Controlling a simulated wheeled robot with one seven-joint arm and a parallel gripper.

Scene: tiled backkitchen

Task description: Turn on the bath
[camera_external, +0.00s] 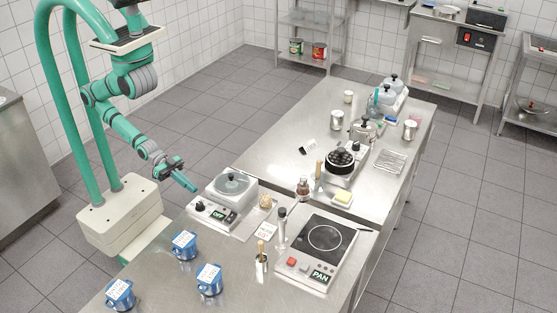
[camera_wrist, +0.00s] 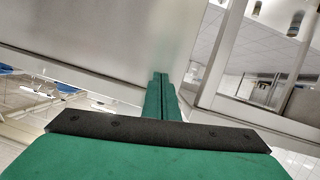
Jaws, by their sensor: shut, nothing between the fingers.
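A square white appliance (camera_external: 230,190) with a round grey lid stands on the steel table, left of its middle; it looks like the bath. Its front has a dark knob (camera_external: 200,206) and a small display (camera_external: 217,215) reading OFF in green. My gripper (camera_external: 193,187) is shut and empty, just left of this appliance in the external view, pointing down towards its knob side. I cannot tell whether it touches. In the wrist view, the green fingers (camera_wrist: 160,82) are pressed together before a plain grey surface; the knob does not show there.
A hotplate (camera_external: 324,240) labelled PAN stands to the right. Three blue labelled mugs (camera_external: 184,245) stand near the front. The floor around the table is clear.

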